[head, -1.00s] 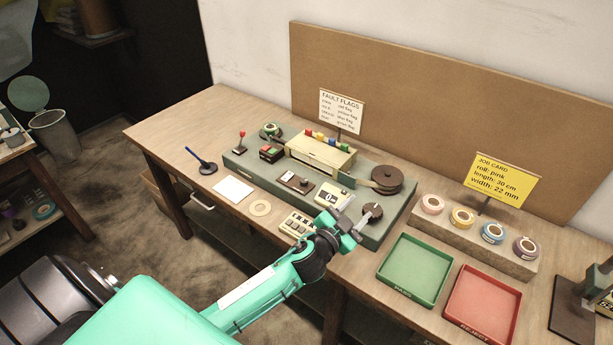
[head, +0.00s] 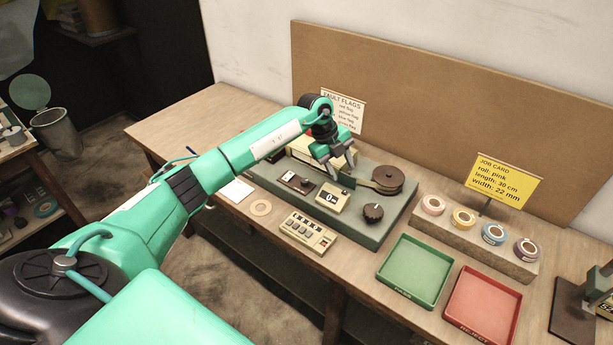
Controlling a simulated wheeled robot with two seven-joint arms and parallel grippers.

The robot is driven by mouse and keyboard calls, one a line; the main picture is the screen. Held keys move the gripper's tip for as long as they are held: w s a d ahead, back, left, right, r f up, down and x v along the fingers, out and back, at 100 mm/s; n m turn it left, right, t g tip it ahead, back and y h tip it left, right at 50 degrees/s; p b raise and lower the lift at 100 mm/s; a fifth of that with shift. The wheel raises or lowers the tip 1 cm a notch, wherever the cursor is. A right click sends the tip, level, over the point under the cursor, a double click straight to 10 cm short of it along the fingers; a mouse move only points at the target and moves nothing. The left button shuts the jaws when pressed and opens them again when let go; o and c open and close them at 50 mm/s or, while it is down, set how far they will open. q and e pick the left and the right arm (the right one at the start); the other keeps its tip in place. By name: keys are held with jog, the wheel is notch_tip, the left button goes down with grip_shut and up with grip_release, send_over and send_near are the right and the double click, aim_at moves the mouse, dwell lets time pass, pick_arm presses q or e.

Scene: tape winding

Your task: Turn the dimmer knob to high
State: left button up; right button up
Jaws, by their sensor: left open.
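A dark ridged round knob (head: 373,212) sits at the front right corner of the grey-green machine base (head: 395,220). I cannot make out any dimmer markings or a setting on it, and I cannot tell for sure that it is the dimmer. My left gripper (head: 342,171) is open and empty, pointing down above the machine base. It is behind and to the left of the knob, apart from it, close to the brown disc (head: 387,179). My left arm hides the left part of the machine. My right gripper is not in view.
A display box (head: 331,198) and a switch plate (head: 295,182) sit on the base. A keypad (head: 307,232) lies in front. A green tray (head: 414,272), a red tray (head: 482,305) and several tape rolls (head: 463,217) are at the right. The job card (head: 504,182) stands behind.

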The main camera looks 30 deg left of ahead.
pick_arm(q)
jog(key=a+r+n+g+y, duration=0.2)
jog(key=a+r+n+y, duration=0.15)
jog(key=a, duration=0.75)
jog(key=p, duration=0.4)
send_near(305, 180)
jog(key=shift+m+y, duration=0.35)
jog(key=f, duration=0.6)
jog(key=shift+s+d+f, duration=0.2)
jog(key=shift+d+f, duration=0.15)
jog(key=shift+f, duration=0.8)
grip_shut()
